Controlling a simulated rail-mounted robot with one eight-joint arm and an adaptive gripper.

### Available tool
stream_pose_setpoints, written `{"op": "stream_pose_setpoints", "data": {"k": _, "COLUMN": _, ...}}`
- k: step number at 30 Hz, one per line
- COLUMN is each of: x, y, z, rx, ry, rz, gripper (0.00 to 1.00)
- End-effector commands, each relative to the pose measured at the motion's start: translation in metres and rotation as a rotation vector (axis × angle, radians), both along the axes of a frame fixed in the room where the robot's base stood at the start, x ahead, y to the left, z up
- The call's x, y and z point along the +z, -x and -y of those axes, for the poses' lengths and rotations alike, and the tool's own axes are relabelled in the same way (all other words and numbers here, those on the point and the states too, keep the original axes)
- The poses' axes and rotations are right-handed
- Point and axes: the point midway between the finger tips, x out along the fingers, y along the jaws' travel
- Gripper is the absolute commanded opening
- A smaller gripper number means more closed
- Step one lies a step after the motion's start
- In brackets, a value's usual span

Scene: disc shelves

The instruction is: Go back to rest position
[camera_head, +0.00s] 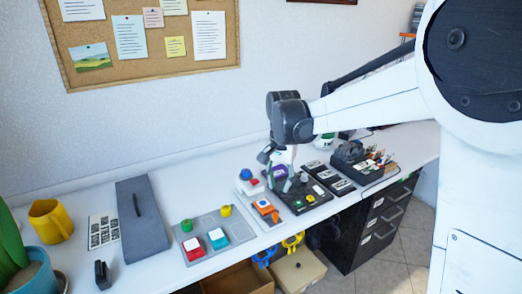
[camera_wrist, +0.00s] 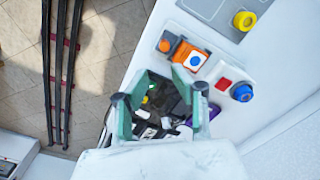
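My gripper (camera_head: 279,168) hangs from my arm over the white table, above the dark tray (camera_head: 301,200) with small parts. Its tips are small in the head view. In the wrist view, my gripper (camera_wrist: 160,106) shows two green fingers spread apart with nothing held between them. Dark and white parts lie beyond the gap. I cannot tell the exact height of the fingertips above the tray.
An orange block (camera_head: 265,208) and a white unit with a blue knob (camera_head: 247,181) stand left of my gripper. A grey button plate (camera_head: 214,233) lies further left. A black organiser (camera_head: 356,163) stands right. Dark drawers (camera_head: 374,231) stand below the table.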

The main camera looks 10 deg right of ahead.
Motion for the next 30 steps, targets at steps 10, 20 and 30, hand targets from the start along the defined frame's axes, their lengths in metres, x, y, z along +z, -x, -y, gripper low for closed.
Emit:
{"op": "stream_pose_setpoints", "data": {"k": 10, "x": 0.055, "y": 0.066, "z": 0.026, "rx": 0.115, "ry": -0.004, "rz": 0.140, "gripper": 0.24}}
{"op": "stream_pose_setpoints", "data": {"k": 20, "x": 0.086, "y": 0.137, "z": 0.048, "rx": 0.234, "ry": 0.019, "rz": 0.288, "gripper": 0.24}}
{"op": "stream_pose_setpoints", "data": {"k": 30, "x": 0.092, "y": 0.208, "z": 0.066, "rx": 0.354, "ry": 0.071, "rz": 0.438, "gripper": 0.24}}
